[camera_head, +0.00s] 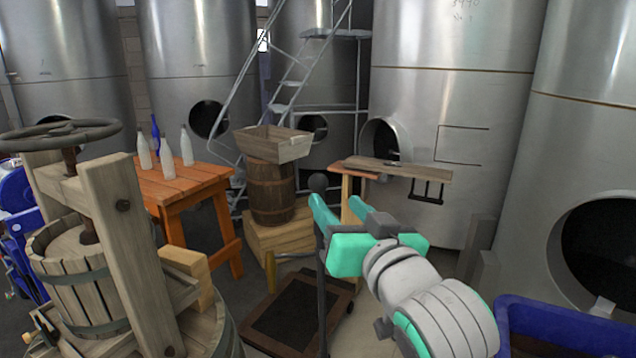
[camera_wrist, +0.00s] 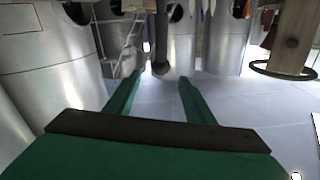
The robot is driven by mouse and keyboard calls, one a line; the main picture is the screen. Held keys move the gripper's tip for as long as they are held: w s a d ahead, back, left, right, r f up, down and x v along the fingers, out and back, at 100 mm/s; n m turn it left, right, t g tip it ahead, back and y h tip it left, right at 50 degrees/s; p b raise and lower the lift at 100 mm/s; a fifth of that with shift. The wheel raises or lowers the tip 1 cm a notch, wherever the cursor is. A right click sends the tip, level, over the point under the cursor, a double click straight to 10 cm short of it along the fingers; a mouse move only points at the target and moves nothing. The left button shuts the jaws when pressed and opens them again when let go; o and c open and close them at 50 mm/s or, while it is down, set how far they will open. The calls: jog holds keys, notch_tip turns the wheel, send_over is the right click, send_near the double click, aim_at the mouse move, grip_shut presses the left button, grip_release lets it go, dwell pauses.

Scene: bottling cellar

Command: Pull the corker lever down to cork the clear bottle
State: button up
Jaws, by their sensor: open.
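A dark lever with a ball knob (camera_head: 318,183) on its upper end stands upright, its rod (camera_head: 322,310) running down to the left of my gripper. I take it for the corker lever. My teal gripper (camera_head: 318,203) is open, its fingertips close to the knob. In the wrist view, which looks upside down, the knob (camera_wrist: 161,69) lies in line with the gap between the fingers (camera_wrist: 159,80), at about the fingertips. I cannot tell whether they touch. Several pale bottles (camera_head: 167,158) and a blue bottle (camera_head: 156,133) stand on an orange table (camera_head: 190,185). No bottle shows clearly at the corker.
A wooden press (camera_head: 125,240) with a handwheel (camera_head: 60,135) stands at left. Behind are a barrel (camera_head: 271,190) with a wooden crate (camera_head: 273,143), a small wooden bench (camera_head: 400,169) and steel tanks. A dark platform (camera_head: 290,315) lies low ahead. A blue bin (camera_head: 560,322) is at right.

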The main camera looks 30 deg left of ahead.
aim_at(322, 186)
jog(key=x, duration=1)
jog(key=shift+w+a+r, duration=0.15)
jog(key=shift+a, duration=0.2)
jog(key=shift+c, duration=0.7)
